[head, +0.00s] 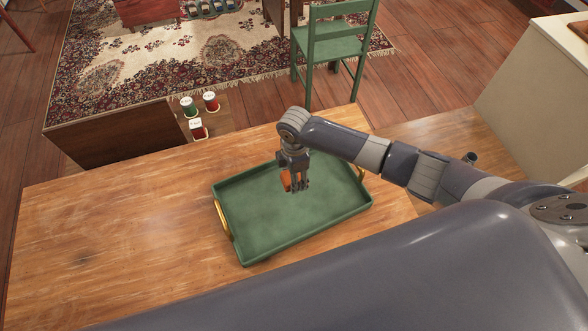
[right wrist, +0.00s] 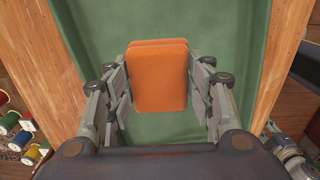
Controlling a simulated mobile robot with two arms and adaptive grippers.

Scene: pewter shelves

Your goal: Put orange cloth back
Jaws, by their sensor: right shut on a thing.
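An orange cloth (right wrist: 158,75), folded into a thick rectangular block, is between the fingers of my right gripper (right wrist: 160,95) in the right wrist view. The right gripper is shut on it. In the head view the right gripper (head: 294,186) hangs over the green tray (head: 260,240), and a small part of the orange cloth (head: 286,180) shows beside the fingers. The tray lies on the wooden table and has gold handles on its two short sides. Nothing else shows in the tray. I cannot tell whether the cloth touches the tray floor. My left gripper is not in view.
The wooden table (head: 130,220) is clear to the left of the tray. Several thread spools, one of them green (head: 189,107), stand on a lower surface behind the table. A green chair (head: 331,45) stands beyond on the floor, near a patterned rug (head: 120,60).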

